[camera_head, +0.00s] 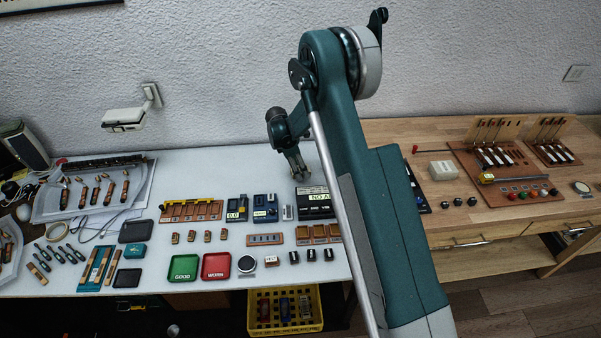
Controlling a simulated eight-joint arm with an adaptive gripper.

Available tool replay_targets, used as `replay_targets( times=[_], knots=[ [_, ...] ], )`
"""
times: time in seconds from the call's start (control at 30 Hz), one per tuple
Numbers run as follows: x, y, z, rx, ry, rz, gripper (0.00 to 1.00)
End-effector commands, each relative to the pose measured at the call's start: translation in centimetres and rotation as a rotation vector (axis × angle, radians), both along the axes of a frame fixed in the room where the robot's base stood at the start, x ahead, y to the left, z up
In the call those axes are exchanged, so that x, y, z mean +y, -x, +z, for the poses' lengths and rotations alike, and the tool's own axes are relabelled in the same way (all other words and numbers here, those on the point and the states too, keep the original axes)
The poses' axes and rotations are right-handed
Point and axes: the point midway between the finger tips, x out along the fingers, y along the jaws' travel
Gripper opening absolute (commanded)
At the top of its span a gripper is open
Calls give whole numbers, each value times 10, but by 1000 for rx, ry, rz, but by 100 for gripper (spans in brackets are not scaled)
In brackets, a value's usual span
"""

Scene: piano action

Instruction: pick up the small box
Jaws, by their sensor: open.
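My gripper (297,175) hangs from my teal arm over the back part of the white table, pointing down. Its jaws are open, with nothing seen between them. Several small things could be the small box. A small grey-white block (287,212) stands just below my gripper in the picture, between a blue device and a black device. A pale cream box (443,170) lies on the wooden bench to the right, well apart from my gripper. I cannot tell which one is meant. My arm hides part of the table's right side.
A blue device (265,208) and a black device (315,202) stand close below my gripper. A green tray (183,268) and a red tray (216,266) lie near the front edge of the white table (170,285). A yellow crate (284,327) sits below it.

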Motion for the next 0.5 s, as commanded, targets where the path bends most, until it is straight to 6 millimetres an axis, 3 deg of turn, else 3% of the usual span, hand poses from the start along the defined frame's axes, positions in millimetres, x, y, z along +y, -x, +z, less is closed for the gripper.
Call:
replay_targets(
  times=[0.37, 0.5],
  knots=[
    [0, 0, 0, 0, 0, 0, 49],
    [0, 0, 0, 0, 0, 0, 31]
  ],
)
